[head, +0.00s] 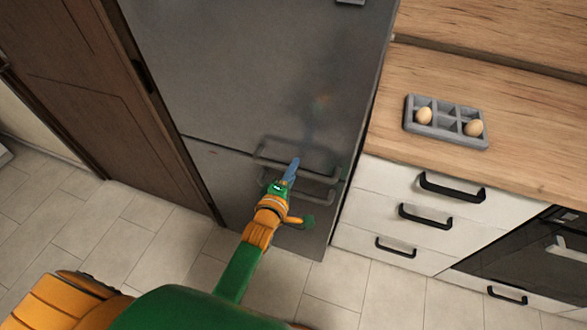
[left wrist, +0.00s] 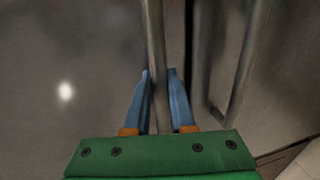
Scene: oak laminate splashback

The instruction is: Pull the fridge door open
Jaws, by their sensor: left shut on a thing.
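The grey fridge's large upper door (head: 270,75) looks flush with the body in the head view. A bar handle (head: 320,172) runs along its lower edge. My left gripper (head: 292,168) is at this handle, its blue fingers on it. In the left wrist view, the handle (left wrist: 155,50) passes between the fingers of my left gripper (left wrist: 159,85), which is shut on it. The lower door (head: 225,175) has its own bar handle (head: 318,195), just below; this also shows at the right in the left wrist view (left wrist: 242,75). My right gripper is not in view.
A wooden counter (head: 520,115) right of the fridge holds a grey tray (head: 445,137) with two eggs. White drawers (head: 390,200) with black handles and an oven (head: 530,250) are below it. A brown door (head: 90,80) stands left. The tiled floor ahead looks clear.

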